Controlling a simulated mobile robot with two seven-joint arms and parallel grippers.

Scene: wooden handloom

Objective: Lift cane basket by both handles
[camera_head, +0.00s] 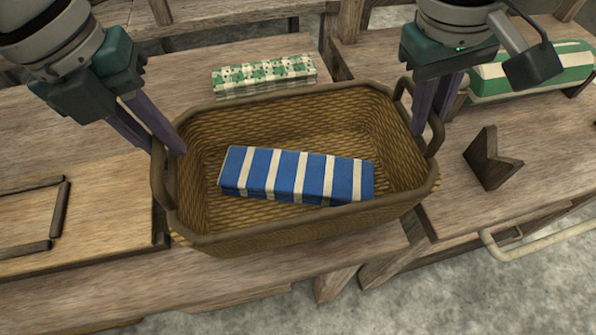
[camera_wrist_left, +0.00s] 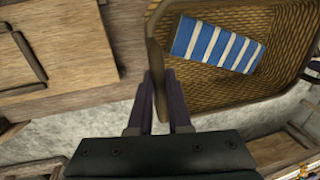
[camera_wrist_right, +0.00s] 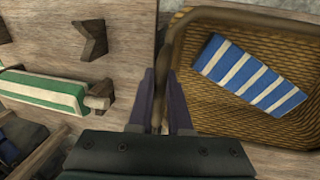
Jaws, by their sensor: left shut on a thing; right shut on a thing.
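The cane basket (camera_head: 300,228) is woven brown with a dark rim and a loop handle at each end. A folded blue and white striped cloth (camera_head: 296,175) lies inside it. My left gripper (camera_head: 165,150) is shut on the left handle (camera_head: 160,176); the handle also shows between its fingers in the left wrist view (camera_wrist_left: 154,60). My right gripper (camera_head: 432,125) is shut on the right handle (camera_head: 437,135), which passes between its fingers in the right wrist view (camera_wrist_right: 170,50). The basket appears roughly level, and I cannot tell for sure whether its underside touches the wood.
A green and white patterned cloth (camera_head: 264,76) lies behind the basket. A green and white striped roll (camera_head: 530,70) lies at the back right. A small wooden bracket (camera_head: 490,160) stands right of the basket. A pale curved bar (camera_head: 540,240) is at the lower right.

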